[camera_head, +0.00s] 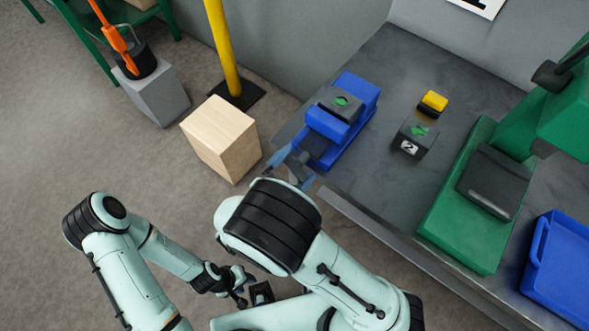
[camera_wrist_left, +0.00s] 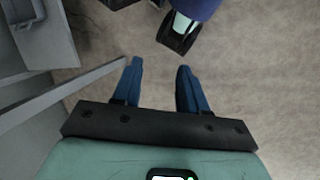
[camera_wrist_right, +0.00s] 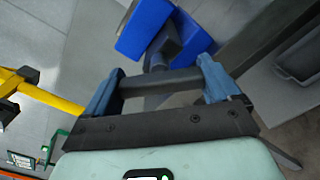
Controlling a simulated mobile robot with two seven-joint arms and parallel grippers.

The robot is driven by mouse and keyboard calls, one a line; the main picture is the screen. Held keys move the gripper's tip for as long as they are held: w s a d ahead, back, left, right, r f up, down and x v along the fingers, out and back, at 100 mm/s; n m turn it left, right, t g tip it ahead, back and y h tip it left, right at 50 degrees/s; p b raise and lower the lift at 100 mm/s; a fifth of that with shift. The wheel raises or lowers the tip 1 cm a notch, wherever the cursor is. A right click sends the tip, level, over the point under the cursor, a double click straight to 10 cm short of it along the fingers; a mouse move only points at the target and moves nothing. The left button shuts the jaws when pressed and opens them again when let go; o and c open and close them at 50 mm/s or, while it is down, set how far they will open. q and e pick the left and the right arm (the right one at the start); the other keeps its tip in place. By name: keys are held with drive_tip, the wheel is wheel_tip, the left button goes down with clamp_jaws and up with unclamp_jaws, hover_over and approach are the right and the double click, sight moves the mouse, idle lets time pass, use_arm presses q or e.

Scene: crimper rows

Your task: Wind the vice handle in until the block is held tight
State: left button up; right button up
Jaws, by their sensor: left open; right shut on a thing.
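The blue vice (camera_head: 368,92) sits near the left end of the dark bench. A dark block (camera_head: 327,97) with a green mark is at its jaws; whether both jaws touch it I cannot tell. My right gripper (camera_head: 294,168) is at the vice's front end, past the bench edge. In the right wrist view the grey handle bar (camera_wrist_right: 160,82) lies across between the fingers, and my right gripper is shut on it. Blue vice parts (camera_wrist_right: 146,27) show beyond. My left gripper (camera_wrist_left: 160,66) is open and empty, low over the floor away from the bench.
A second dark block marked 2 (camera_head: 410,143) and a yellow-topped item (camera_head: 434,101) stand right of the vice. A green machine (camera_head: 455,225) and blue tray (camera_head: 560,270) fill the bench's right. A wooden box (camera_head: 222,138) and yellow post (camera_head: 222,45) stand left.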

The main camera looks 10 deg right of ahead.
drive_tip(key=m+b, duration=0.7)
drive_tip(key=m, duration=0.1)
drive_tip(key=shift+f, duration=0.2)
drive_tip(key=m+b, duration=0.6)
drive_tip(key=shift+m, duration=0.3)
drive_tip(key=shift+r+b, duration=0.1)
drive_tip(key=shift+b, duration=0.25)
use_arm(q)
wheel_tip(320, 180, down, 14)
drive_tip(key=w+t, duration=0.1)
drive_tip(key=shift+w+a+f+b, duration=0.15)
drive_tip(key=shift+w+a+b, duration=0.05)
drive_tip(key=shift+a+b, duration=0.2)
use_arm(e)
drive_tip(key=shift+r+m, duration=0.1)
drive_tip(key=shift+m, duration=0.5)
drive_tip(key=o, duration=0.8)
